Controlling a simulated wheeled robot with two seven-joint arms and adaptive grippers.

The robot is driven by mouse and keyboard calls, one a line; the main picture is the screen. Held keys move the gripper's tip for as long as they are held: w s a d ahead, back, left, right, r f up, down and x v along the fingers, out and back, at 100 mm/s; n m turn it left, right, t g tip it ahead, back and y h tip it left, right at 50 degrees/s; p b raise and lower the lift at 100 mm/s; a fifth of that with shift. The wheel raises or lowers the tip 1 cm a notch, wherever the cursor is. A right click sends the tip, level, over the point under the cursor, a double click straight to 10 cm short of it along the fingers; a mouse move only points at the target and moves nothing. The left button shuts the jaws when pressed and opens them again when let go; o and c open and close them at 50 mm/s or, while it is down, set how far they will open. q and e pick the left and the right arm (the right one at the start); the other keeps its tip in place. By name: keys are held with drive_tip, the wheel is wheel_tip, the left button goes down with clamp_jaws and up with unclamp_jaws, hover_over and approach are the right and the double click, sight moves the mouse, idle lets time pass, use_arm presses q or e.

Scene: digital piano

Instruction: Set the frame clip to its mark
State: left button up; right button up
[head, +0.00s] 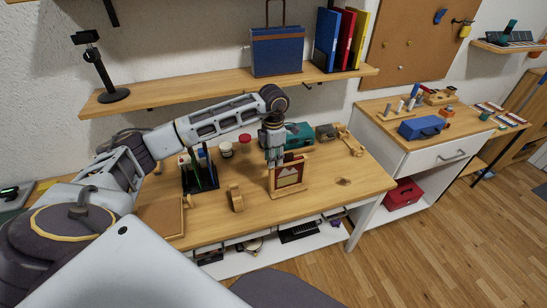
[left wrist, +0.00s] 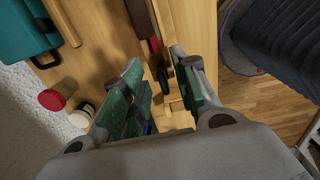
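A wooden frame (head: 288,175) with a dark red panel and a pale picture stands upright on the workbench. My left gripper (head: 274,161) points down at the frame's left top side. In the left wrist view, my left gripper (left wrist: 160,62) has its green fingers apart, one on each side of a small dark piece (left wrist: 164,74) at the frame's wooden edge. This dark piece may be the frame clip; I cannot tell whether a finger touches it. No mark for the clip can be made out. My right gripper is out of view.
A dark pen holder (head: 200,178), a red-lidded jar (head: 245,139) and a teal case (head: 299,134) stand near the left arm. A wooden piece (head: 236,198) stands left of the frame. The bench's front right is mostly clear.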

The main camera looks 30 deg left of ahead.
use_arm(q)
wheel_tip(320, 180, up, 12)
idle(1.0)
idle(0.4)
